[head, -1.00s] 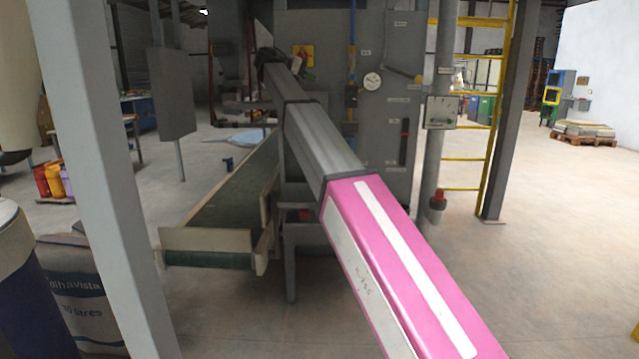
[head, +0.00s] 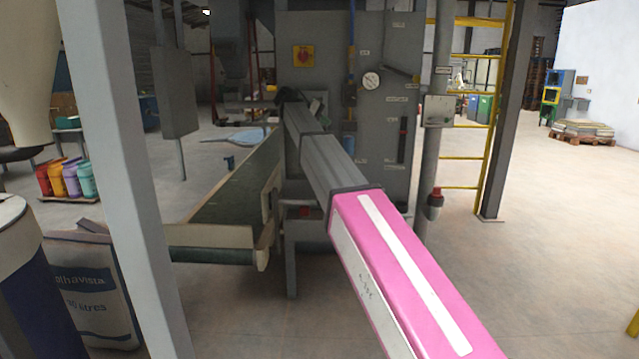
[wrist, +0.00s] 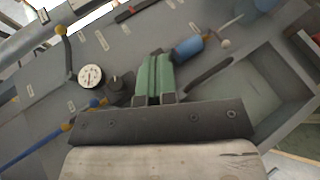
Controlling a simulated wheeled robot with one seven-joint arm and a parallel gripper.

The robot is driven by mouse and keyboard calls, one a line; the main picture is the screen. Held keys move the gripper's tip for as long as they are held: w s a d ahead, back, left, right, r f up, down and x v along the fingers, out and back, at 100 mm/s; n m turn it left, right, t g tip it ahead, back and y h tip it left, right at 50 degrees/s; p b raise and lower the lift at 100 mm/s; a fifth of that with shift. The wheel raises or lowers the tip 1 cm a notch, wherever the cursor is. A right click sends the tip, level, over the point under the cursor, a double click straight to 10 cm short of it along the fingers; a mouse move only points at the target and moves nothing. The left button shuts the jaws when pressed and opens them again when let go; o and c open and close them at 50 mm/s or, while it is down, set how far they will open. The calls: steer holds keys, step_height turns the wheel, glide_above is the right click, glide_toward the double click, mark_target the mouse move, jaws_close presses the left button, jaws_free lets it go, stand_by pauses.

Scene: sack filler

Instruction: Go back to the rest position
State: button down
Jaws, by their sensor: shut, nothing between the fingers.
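My gripper (wrist: 159,74) shows in the wrist view with its two green fingers together and nothing visible between them. It points toward the grey sack filler machine, apart from any object I can make out. In the head view my pink and grey arm reaches from the bottom right toward the machine (head: 385,35). The gripper end is small and partly hidden there, in front of the machine's lower left part. A round white gauge shows on the machine in the wrist view (wrist: 90,75).
A conveyor belt (head: 228,190) runs left of my arm. A grey post (head: 130,180) stands nearer on the left, with a filled sack (head: 95,285) behind it. A yellow ladder (head: 465,130) and a dark column (head: 506,120) stand right. The floor at right is open.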

steer(key=s+d+f+g+y, duration=0.15)
steer(key=s+d+f, duration=0.25)
steer(key=f, duration=0.7)
steer(key=s+d+f+y, duration=0.2)
steer(key=s+d+f, duration=0.25)
steer(key=f, duration=0.65)
steer(key=s+d+f+g+y, duration=0.1)
steer(key=s+d+f, duration=0.3)
steer(key=f, duration=0.7)
steer(key=s+d+f+m+g+y, duration=0.1)
steer(key=s+d+f+m+y, duration=0.1)
steer(key=s+f, duration=0.9)
steer(key=s+d+f+m+g+y, duration=0.1)
steer(key=s+f+y, duration=0.3)
steer(key=s+f, duration=0.7)
steer(key=s+d+g, duration=0.1)
steer(key=s, duration=0.3)
steer(key=shift+s+d+f+m, duration=0.2)
steer(key=shift+s+m, duration=0.1)
steer(key=shift+m, duration=0.1)
steer(key=shift+y, duration=0.25)
